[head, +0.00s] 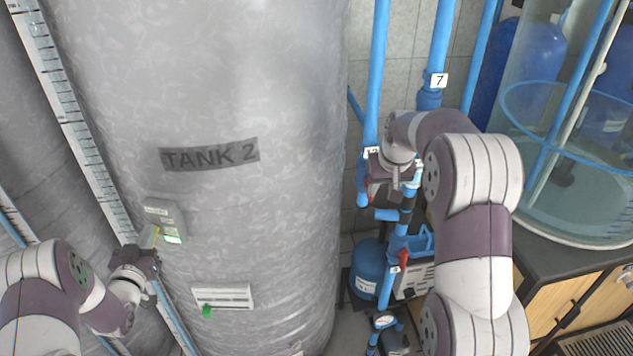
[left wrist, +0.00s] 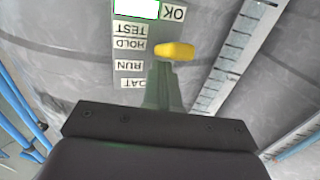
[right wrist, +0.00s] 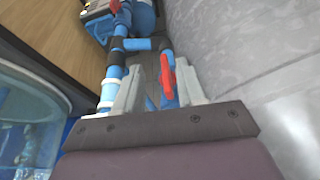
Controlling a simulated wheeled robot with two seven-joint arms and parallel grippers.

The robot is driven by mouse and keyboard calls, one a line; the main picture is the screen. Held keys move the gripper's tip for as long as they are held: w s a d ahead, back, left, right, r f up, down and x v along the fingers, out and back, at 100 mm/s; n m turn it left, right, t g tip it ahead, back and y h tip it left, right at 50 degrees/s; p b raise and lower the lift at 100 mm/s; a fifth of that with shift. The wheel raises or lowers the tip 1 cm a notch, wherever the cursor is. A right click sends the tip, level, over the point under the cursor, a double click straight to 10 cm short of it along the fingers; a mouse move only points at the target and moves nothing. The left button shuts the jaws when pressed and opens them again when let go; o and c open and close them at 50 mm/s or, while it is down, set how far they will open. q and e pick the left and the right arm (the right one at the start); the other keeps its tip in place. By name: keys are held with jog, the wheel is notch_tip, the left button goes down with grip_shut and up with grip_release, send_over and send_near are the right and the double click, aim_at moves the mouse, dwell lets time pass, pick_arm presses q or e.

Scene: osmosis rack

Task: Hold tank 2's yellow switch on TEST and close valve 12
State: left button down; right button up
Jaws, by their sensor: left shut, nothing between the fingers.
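Tank 2 (head: 200,100) carries a grey control box (head: 162,212). In the left wrist view, its yellow switch (left wrist: 174,50) appears beside the TEST and HOLD labels, roughly level with HOLD. My left gripper (head: 149,240) is shut and empty. Its fingertips (left wrist: 163,65) are right at the switch; I cannot tell whether they touch. A partly hidden label (head: 372,152), apparently 12, is on a blue pipe. My right gripper (right wrist: 158,82) is open there, with a red valve handle (right wrist: 167,76) between its fingers. The handle runs roughly along the pipe. Contact is unclear.
Blue pipe 7 (head: 437,50) rises behind my right arm. Another red handle (head: 403,258) is lower down. A blue vessel (head: 368,270) stands below the pipes. A clear water tank (head: 570,190) stands on a counter at right. A white panel (head: 222,296) is low on tank 2.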

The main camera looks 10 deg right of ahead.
jog(key=w+r, duration=0.4)
jog(key=r, duration=0.1)
jog(key=shift+n+t, duration=0.3)
jog(key=shift+n, duration=0.2)
jog(key=x, duration=0.7)
jog(key=s+x, duration=0.1)
jog(key=x, duration=0.3)
jog(key=shift+w+f, duration=0.1)
jog(key=shift+f, duration=0.3)
jog(key=shift+d, duration=0.1)
grip_shut()
